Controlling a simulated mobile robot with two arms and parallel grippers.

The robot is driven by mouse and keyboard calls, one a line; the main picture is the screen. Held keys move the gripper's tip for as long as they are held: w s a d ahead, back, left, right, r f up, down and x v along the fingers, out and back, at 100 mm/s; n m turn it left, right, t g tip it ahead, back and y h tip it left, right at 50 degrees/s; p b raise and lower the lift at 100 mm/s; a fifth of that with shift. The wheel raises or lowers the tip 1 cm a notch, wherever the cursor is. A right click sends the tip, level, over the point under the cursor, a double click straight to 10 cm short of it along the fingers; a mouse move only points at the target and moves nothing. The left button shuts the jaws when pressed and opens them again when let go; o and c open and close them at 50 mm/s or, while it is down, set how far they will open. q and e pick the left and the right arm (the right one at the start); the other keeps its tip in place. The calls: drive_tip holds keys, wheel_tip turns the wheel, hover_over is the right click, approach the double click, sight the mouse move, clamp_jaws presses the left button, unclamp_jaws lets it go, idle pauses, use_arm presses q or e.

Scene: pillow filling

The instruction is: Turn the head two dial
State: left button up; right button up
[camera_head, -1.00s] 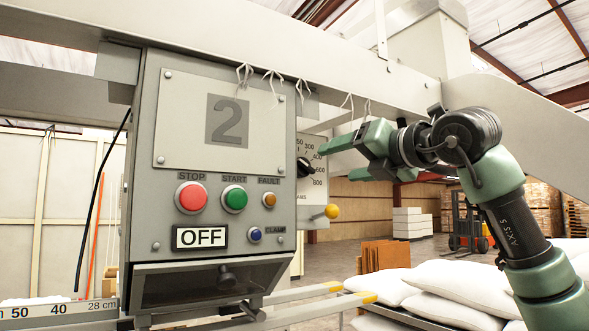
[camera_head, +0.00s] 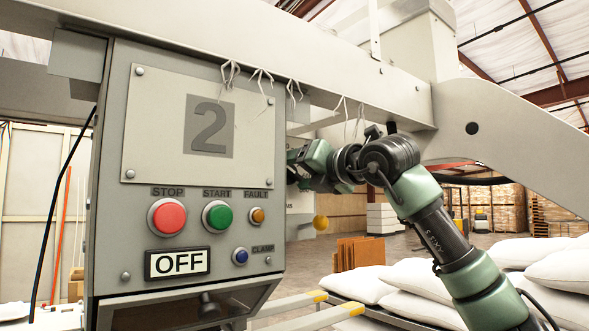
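The head two box, a grey control box (camera_head: 120,230) marked "2", fills the left and middle of the view. The dial's white panel (camera_head: 300,224) is on its right side and shows only in its lower part. The dial knob itself is hidden behind my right gripper. My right gripper (camera_head: 298,165) is at the dial's place, close against the box's right edge. Its fingertips are mostly hidden, so I cannot tell whether they grip the knob. My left gripper is not in view.
The box front has a red stop button (camera_head: 166,217), a green start button (camera_head: 217,216), small fault and clamp buttons, and an "OFF" sign (camera_head: 177,263). White pillows (camera_head: 412,283) lie at the lower right.

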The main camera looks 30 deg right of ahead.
drive_tip(key=shift+s, duration=0.15)
drive_tip(key=c, duration=1.4)
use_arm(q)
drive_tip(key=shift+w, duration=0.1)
use_arm(e)
drive_tip(key=shift+o, duration=0.2)
drive_tip(key=n, duration=0.5)
drive_tip(key=shift+r+p, duration=0.1)
drive_tip(key=shift+p, duration=0.3)
drive_tip(key=n+p, duration=0.1)
drive_tip(key=n, duration=0.3)
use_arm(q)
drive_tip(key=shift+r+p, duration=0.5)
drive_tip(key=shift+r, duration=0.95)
use_arm(e)
drive_tip(key=shift+n, duration=1.4)
drive_tip(key=shift+a, duration=0.1)
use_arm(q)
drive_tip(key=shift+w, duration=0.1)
use_arm(e)
drive_tip(key=o, duration=1.4)
drive_tip(key=shift+c, duration=0.2)
